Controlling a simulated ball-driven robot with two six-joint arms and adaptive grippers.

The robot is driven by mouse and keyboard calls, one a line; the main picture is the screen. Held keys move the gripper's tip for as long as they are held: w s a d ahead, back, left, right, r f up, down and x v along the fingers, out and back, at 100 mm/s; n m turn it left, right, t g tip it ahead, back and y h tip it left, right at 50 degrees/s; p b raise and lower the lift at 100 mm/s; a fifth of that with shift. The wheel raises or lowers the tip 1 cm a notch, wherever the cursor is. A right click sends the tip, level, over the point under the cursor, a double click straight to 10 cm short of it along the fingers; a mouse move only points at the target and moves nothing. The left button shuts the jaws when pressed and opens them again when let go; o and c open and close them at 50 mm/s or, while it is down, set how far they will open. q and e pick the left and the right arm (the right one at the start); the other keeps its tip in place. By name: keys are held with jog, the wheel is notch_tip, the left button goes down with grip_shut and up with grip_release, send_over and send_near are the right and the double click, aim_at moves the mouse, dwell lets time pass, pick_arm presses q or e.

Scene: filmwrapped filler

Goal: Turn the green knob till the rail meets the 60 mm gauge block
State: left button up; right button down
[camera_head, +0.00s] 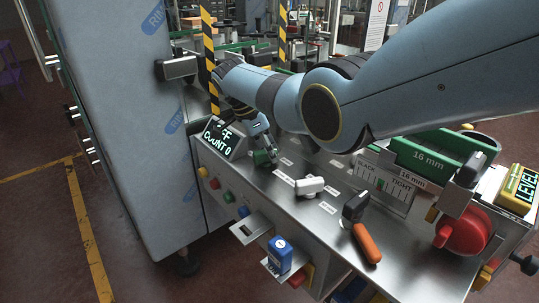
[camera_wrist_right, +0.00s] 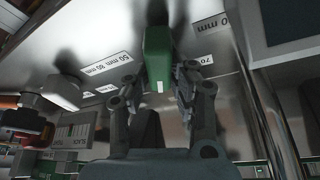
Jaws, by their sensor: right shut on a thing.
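My right gripper (camera_head: 266,147) reaches to the far end of the metal bench. In the right wrist view its fingers (camera_wrist_right: 160,95) are shut on a green block-shaped piece (camera_wrist_right: 157,50), which also shows in the head view (camera_head: 261,158). I cannot tell whether this piece is the knob or a gauge block. Green rails (camera_head: 425,163) marked 16 mm stand at the bench's right side, above a scale reading TIGHT. A white block (camera_head: 310,187) lies among small mm labels; which one is the 60 mm block is unclear. My left gripper is not in view.
A COUNT 0 display (camera_head: 222,140) stands left of the gripper. A yellow LEVEL display (camera_head: 520,188) is at right. A tall grey cabinet (camera_head: 120,120) borders the left.

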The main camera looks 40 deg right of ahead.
dwell(0.3)
jog(key=c, duration=1.2)
grip_release()
jog(key=shift+o, duration=0.2)
jog(key=v, duration=1.2)
jog(key=shift+w+d, duration=0.15)
